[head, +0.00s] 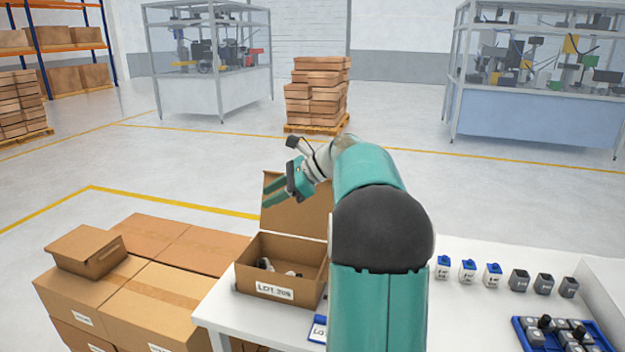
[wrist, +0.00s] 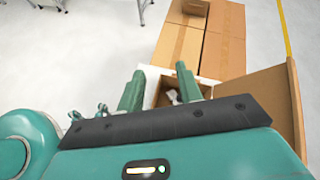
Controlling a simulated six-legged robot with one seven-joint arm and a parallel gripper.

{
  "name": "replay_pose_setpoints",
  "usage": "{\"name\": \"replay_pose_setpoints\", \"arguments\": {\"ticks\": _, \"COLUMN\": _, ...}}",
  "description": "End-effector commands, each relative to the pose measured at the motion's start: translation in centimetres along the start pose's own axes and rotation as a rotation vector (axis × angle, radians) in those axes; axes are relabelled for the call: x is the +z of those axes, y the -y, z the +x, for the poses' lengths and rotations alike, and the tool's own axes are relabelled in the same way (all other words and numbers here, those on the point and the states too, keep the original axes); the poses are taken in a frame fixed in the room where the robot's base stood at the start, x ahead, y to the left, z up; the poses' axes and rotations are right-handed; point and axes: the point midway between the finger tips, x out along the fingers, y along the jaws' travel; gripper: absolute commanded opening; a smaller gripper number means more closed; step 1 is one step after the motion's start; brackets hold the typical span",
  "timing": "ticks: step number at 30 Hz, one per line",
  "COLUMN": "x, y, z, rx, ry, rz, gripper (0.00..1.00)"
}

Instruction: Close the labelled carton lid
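The labelled carton (head: 283,268) stands on the white table, its front label reading "LOT" with digits. Its lid (head: 297,210) is raised upright at the back, so the carton is open. Small dark and white items lie inside. My gripper (head: 272,193) is above the carton, at the lid's upper left edge. In the wrist view my gripper (wrist: 165,90) shows two green fingers spread apart with nothing between them. The open carton (wrist: 166,97) shows past the fingertips, and the lid (wrist: 270,100) stands to the right. I cannot tell whether a finger touches the lid.
Stacked brown cartons (head: 170,290) stand left of the white table (head: 228,312), a small open box (head: 87,250) on top. A blue-edged card (head: 318,329) lies before the carton. Several small containers (head: 468,270) and a blue tray (head: 560,335) are on the right.

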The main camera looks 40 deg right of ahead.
Motion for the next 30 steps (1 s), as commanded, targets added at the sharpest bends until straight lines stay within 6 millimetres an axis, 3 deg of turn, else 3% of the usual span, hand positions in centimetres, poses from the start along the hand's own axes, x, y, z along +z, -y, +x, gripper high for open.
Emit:
{"name": "replay_pose_setpoints", "arguments": {"ticks": 1, "x": -2.3, "y": 2.0, "z": -1.7, "rx": -0.033, "ry": 0.048, "rz": 0.086, "gripper": 0.35}}
{"name": "replay_pose_setpoints", "arguments": {"ticks": 3, "x": -4.7, "y": 4.1, "z": -4.0, "rx": -0.068, "ry": 0.119, "rz": 0.194, "gripper": 0.35}}
{"name": "replay_pose_setpoints", "arguments": {"ticks": 9, "x": -9.7, "y": 7.4, "z": -9.1, "rx": -0.132, "ry": 0.276, "rz": 0.392, "gripper": 0.35}}
{"name": "replay_pose_setpoints", "arguments": {"ticks": 18, "x": -14.3, "y": 8.9, "z": -13.8, "rx": -0.175, "ry": 0.407, "rz": 0.527, "gripper": 0.35}}
{"name": "replay_pose_setpoints", "arguments": {"ticks": 30, "x": -18.2, "y": 9.3, "z": -17.7, "rx": -0.205, "ry": 0.517, "rz": 0.622, "gripper": 0.35}}
